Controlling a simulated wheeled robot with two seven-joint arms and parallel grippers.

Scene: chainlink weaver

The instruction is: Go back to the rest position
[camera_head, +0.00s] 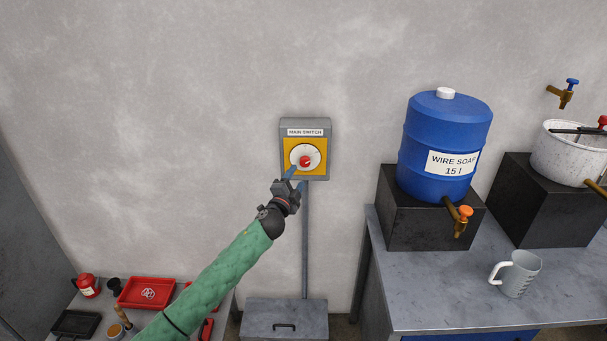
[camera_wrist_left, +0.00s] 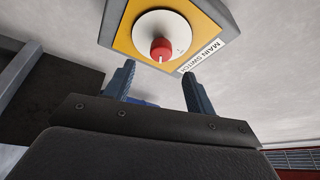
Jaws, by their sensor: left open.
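My left arm, in a green sleeve, reaches up from the bottom of the head view. Its gripper (camera_head: 291,174) is in front of the lower part of the main switch box (camera_head: 288,125) on the wall. In the left wrist view the two blue fingers of this gripper (camera_wrist_left: 157,88) are apart with nothing between them. The red knob (camera_wrist_left: 161,49) on its white dial lies beyond the fingertips, apart from them. The knob also shows in the head view (camera_head: 305,161). My right gripper is not in view.
A blue wire soap barrel (camera_head: 440,125) stands on a black block at the right. A grey measuring jug (camera_head: 520,274) stands on the metal table (camera_head: 430,295). A red tray (camera_head: 130,294) lies at lower left. A grey box (camera_head: 284,318) stands below the switch.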

